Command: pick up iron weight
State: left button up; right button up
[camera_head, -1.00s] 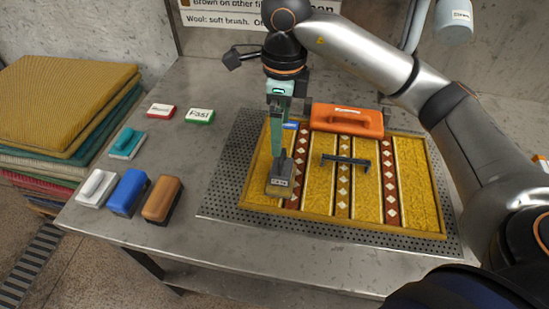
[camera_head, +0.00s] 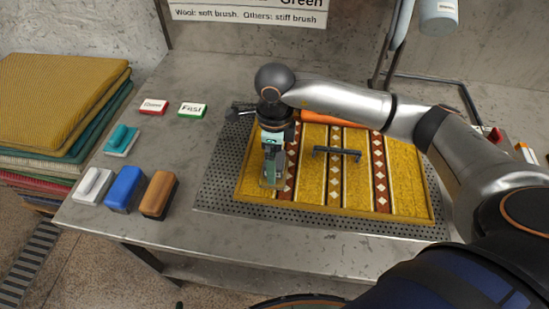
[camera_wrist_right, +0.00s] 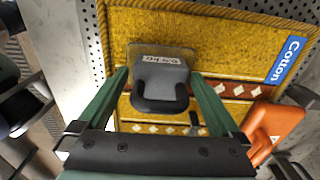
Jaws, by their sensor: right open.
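The iron weight (camera_wrist_right: 160,92) is a dark grey block with a rounded raised grip and a small printed label. It rests on the yellow striped rug (camera_head: 310,185) near its left end. My right gripper (camera_wrist_right: 160,76) is open, with one green finger on each side of the weight's grip; I cannot tell whether they touch it. In the head view my right gripper (camera_head: 271,175) points down over the rug and hides most of the weight. My left gripper is not in view.
A black bar handle (camera_head: 337,154) stands on the rug, right of the gripper. An orange tool (camera_wrist_right: 272,128) lies near the rug's back edge. Brushes, including a blue one (camera_head: 126,189) and a brown one (camera_head: 159,194), stand at left.

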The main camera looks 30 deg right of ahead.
jog(key=shift+c, duration=0.4)
grip_shut()
dwell(0.4)
jog(key=shift+w+r, duration=0.1)
